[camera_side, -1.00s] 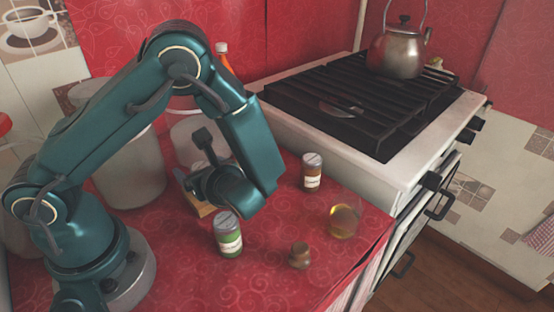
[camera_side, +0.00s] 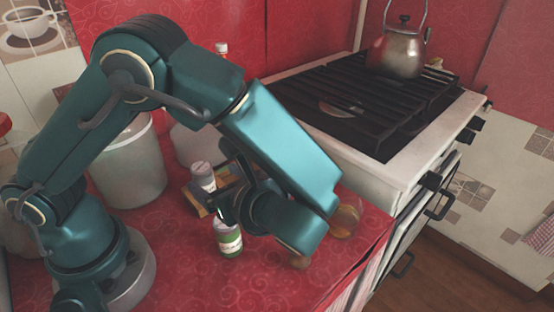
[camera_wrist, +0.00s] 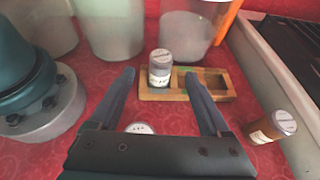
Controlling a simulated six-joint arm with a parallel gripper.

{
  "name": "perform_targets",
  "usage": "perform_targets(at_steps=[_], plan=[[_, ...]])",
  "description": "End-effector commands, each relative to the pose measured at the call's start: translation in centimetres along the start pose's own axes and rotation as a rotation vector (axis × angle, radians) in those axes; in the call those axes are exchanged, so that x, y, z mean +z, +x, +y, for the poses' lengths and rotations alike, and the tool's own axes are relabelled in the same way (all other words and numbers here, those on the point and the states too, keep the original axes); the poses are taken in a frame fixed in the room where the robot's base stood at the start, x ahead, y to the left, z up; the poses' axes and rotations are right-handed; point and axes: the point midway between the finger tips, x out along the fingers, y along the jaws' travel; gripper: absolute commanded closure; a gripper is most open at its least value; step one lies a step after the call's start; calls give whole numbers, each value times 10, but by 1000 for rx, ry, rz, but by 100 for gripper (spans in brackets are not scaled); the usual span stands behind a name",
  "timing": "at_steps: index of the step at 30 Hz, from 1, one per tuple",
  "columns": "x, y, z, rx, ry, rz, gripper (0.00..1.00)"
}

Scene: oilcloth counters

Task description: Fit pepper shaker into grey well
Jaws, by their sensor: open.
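The pepper shaker (camera_wrist: 160,72), a small jar with a grey lid, grey contents and pale label, stands upright at the left end of the wooden rack (camera_wrist: 213,97) in the wrist view. Its base is hidden by the rack's rim, so it appears seated in the left well, whose colour is covered. In the side view the shaker (camera_side: 203,177) rises above the rack (camera_side: 192,200), partly behind my gripper. My gripper (camera_wrist: 158,77) is open, its fingers apart on the near side of the shaker. A middle well with some green and a right well look empty.
A green jar (camera_side: 229,240) stands near my gripper. A brown-filled jar (camera_wrist: 272,127) stands right of the rack. White canisters (camera_side: 130,165) stand behind; the stove (camera_side: 375,185) is right.

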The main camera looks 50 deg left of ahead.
Motion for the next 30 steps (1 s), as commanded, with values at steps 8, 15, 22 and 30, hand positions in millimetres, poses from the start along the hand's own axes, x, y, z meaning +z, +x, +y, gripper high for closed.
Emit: perform_targets(at_steps=[8,15,22,30], plan=[[21,6,24,181,-314,312,19],[34,-2,46,367,-739,638,19],[44,-18,55,509,-1191,916,19],[57,-33,50,594,-1625,1150,19]])
